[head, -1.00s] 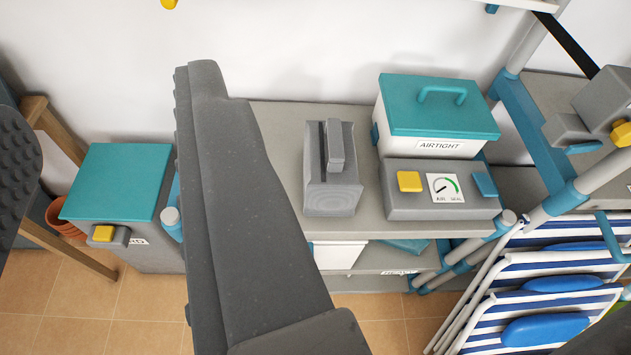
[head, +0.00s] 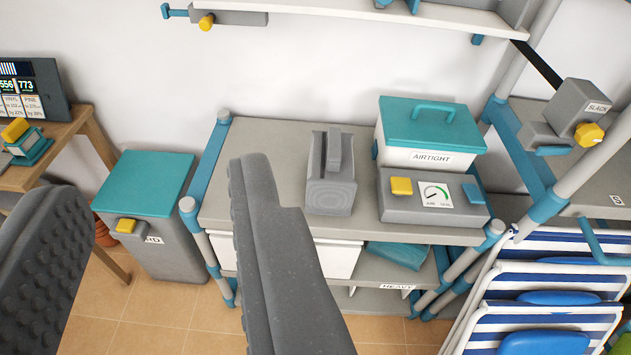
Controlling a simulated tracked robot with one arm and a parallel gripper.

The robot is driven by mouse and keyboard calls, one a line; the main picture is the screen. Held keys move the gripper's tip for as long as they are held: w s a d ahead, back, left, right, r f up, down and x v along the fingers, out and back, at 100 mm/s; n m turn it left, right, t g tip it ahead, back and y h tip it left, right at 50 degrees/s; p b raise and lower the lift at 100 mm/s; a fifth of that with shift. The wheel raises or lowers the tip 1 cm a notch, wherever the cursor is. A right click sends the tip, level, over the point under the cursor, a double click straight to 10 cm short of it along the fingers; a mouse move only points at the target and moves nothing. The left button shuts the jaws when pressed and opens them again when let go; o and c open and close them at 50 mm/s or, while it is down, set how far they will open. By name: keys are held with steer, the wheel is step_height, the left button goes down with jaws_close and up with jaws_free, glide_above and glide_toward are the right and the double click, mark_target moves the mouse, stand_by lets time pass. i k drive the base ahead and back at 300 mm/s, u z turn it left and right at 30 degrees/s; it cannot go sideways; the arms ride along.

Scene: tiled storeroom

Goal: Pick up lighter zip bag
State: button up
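I cannot make out a zip bag in the head view. My gripper (head: 155,185) is open. Its two grey fingers stand wide apart, one at the lower left and one in the lower middle, with nothing between them. The right finger covers part of the front of a grey bench (head: 260,150). A teal item (head: 398,255) lies on the lower shelf labelled "HEAVY" (head: 392,287); I cannot tell what it is.
On the bench stand a slotted grey block (head: 331,190), a teal-lidded "AIRTIGHT" box (head: 430,158) and a grey gauge unit (head: 440,215). A teal-lidded bin (head: 165,235) stands left. Striped folding chairs (head: 545,320) lean at right. A wooden table (head: 65,135) holds a display.

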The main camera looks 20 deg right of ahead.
mark_target(331, 187)
steer(key=z, duration=0.15)
steer(key=i, duration=0.9)
steer(key=u, duration=0.05)
